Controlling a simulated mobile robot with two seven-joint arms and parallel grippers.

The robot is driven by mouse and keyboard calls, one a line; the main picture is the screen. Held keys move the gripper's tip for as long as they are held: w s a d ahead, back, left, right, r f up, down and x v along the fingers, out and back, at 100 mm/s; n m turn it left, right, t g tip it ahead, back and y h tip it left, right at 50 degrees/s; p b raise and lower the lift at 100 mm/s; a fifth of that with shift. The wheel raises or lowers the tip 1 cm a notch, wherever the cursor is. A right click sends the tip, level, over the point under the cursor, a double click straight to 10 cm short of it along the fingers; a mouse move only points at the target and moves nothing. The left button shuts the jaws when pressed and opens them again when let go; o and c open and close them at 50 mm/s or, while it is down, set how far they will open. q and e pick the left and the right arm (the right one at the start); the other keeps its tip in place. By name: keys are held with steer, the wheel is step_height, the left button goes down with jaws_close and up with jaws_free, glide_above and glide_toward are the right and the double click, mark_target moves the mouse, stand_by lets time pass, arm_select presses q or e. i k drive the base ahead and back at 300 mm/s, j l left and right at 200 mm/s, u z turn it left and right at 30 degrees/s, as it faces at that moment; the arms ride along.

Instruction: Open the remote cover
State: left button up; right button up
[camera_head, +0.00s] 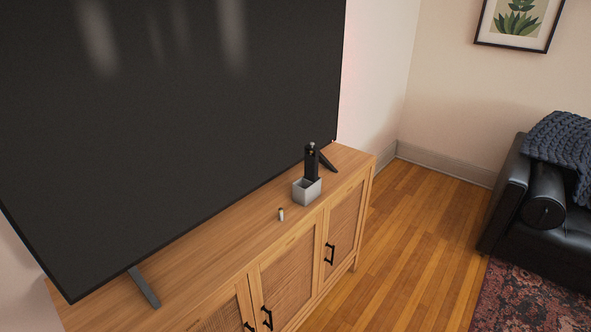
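A black remote (311,162) stands upright in a small grey-white open box (307,193) near the right end of the wooden cabinet's top. A small light-coloured spot shows at the remote's upper end. At this size I cannot tell its cover or whether that is open. A small pale cylinder, possibly a battery, (281,214) stands on the cabinet top left of the box, apart from it. Neither of my grippers is in view.
A large dark television (180,110) stands along the back of the wooden cabinet (215,258), close behind the box. The cabinet doors have black handles (330,254). Clear wooden floor (420,240) lies to the right, before a black sofa (545,210) and a patterned rug (535,300).

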mark_target(310, 147)
steer(key=i+l, duration=0.2)
steer(key=i, duration=0.25)
steer(key=i+l, duration=0.2)
steer(key=i, duration=0.25)
